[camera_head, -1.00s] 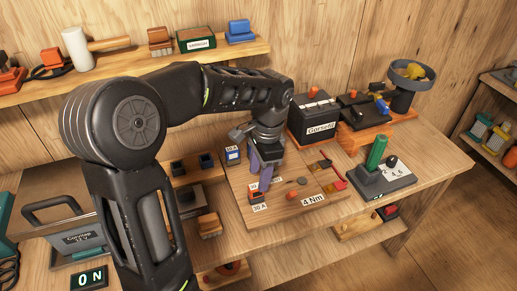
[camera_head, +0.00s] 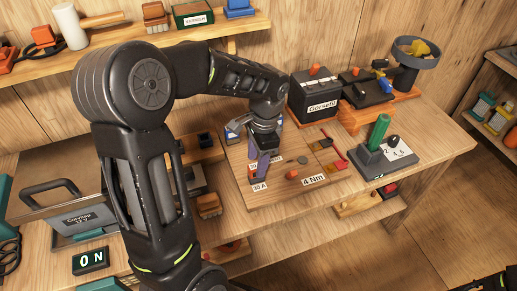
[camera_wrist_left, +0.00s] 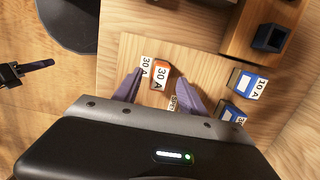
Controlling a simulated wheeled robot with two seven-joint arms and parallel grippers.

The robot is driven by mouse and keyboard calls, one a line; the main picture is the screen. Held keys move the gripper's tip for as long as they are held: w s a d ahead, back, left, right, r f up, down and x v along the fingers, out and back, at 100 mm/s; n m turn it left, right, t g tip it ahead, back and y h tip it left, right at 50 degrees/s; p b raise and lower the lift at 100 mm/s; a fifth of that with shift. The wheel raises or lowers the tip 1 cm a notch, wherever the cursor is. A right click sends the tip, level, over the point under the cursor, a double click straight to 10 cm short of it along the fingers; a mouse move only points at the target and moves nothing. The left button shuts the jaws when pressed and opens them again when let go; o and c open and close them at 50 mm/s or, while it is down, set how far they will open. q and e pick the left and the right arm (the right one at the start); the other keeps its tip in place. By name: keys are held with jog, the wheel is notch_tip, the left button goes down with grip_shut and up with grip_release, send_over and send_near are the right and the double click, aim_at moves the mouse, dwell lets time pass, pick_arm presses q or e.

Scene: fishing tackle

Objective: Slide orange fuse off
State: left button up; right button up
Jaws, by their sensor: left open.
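The orange fuse (camera_wrist_left: 160,78) stands on the wooden board beside a 30 A label (camera_wrist_left: 145,72) in the left wrist view. My left gripper (camera_wrist_left: 156,84) is open there, its two purple fingers on either side of the fuse near its top; I cannot tell whether they touch it. In the head view my left gripper (camera_head: 260,166) points down at the front left corner of the board (camera_head: 235,165), over the 30 A label (camera_head: 260,187), and largely hides the fuse.
A wooden block with dark sockets (camera_wrist_left: 268,38) lies beside the board. A red piece (camera_head: 292,174) sits near the 4 Nm label (camera_head: 314,180). A green-handled lever (camera_head: 378,131) stands to the right.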

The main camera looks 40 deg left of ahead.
pick_arm(q)
jog(key=shift+s+a+f, duration=0.1)
jog(key=shift+s+f, duration=0.05)
jog(key=shift+f, duration=1.2)
jog(key=shift+c, duration=0.4)
grip_shut()
